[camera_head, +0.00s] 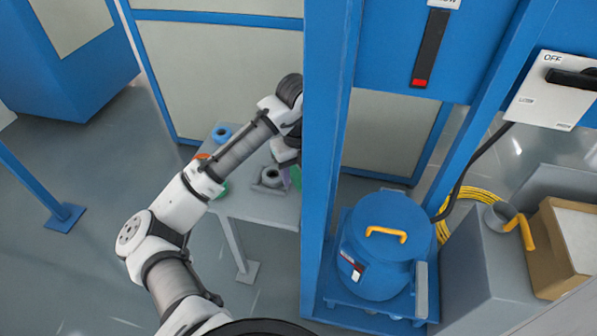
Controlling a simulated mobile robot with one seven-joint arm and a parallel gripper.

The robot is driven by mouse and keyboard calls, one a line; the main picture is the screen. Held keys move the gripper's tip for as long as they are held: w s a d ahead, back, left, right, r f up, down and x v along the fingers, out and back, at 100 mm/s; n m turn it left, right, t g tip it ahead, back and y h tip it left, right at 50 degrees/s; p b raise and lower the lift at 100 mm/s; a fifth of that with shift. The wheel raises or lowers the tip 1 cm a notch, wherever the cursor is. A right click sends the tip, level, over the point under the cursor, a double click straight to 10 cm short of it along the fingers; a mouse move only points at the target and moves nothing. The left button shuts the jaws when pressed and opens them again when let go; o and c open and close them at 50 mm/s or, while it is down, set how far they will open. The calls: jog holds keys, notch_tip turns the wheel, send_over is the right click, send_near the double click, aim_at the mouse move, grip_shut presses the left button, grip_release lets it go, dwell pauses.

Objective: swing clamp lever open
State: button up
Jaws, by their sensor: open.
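A blue post (325,180) stands between my wrist and the drum. A small grey table (262,208) with coloured rings is below my wrist. A box with an OFF switch (558,88), a yellow cable coil (465,205) and a cardboard box (550,240) are at right.

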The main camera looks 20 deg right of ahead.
jog(key=shift+f, duration=0.25)
grip_shut()
jog(key=shift+d+r, duration=0.1)
jog(key=shift+d, duration=0.05)
